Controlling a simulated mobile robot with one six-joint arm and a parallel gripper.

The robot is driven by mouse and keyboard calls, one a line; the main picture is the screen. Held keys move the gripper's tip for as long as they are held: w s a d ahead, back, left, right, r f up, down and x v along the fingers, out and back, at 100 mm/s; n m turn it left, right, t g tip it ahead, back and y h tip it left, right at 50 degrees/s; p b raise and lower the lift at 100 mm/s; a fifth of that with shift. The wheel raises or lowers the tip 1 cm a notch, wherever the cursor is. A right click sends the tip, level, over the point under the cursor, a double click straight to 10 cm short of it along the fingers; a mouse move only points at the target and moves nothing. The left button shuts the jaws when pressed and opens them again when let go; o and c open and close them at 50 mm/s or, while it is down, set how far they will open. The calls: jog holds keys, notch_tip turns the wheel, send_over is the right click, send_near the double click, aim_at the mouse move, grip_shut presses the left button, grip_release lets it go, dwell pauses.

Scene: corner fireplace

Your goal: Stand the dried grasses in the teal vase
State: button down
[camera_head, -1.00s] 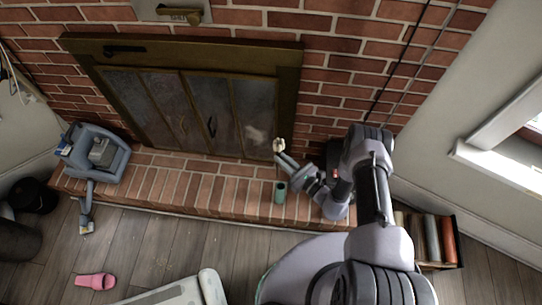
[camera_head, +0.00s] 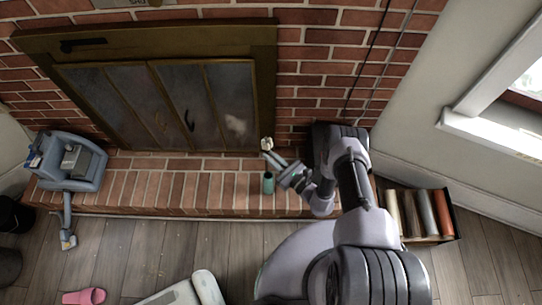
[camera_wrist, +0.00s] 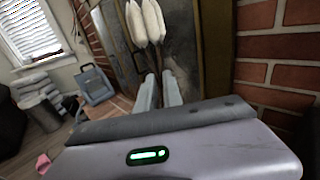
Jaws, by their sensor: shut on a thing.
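The dried grasses are a small bunch of pale, fluffy plumes (camera_head: 266,144). They show larger in the wrist view (camera_wrist: 148,22), with thin dark stems running down between the fingers. My gripper (camera_head: 272,157) is shut on the stems, and its fingers also show in the wrist view (camera_wrist: 158,92). The plumes point up and away from the wrist. The teal vase (camera_head: 268,183) stands upright on the brick hearth, just below my gripper in the head view. The grasses appear outside the vase. The lower stem ends are hidden, and the vase cannot be made out in the wrist view.
The brick hearth (camera_head: 150,190) runs along the fireplace doors (camera_head: 160,105). A grey-blue vacuum-like machine (camera_head: 72,160) stands at its left end. A crate of rolls or books (camera_head: 420,215) stands at right. A pink slipper (camera_head: 84,296) lies on the floor.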

notch_tip(320, 180, down, 11)
jog(key=b, duration=0.9)
jog(key=shift+r, duration=0.1)
jog(key=c, duration=1.4)
grip_release()
jog(key=p+v, duration=0.3)
jog(key=v, duration=1.4)
jog(key=shift+s, duration=0.15)
jog(key=shift+d, duration=0.15)
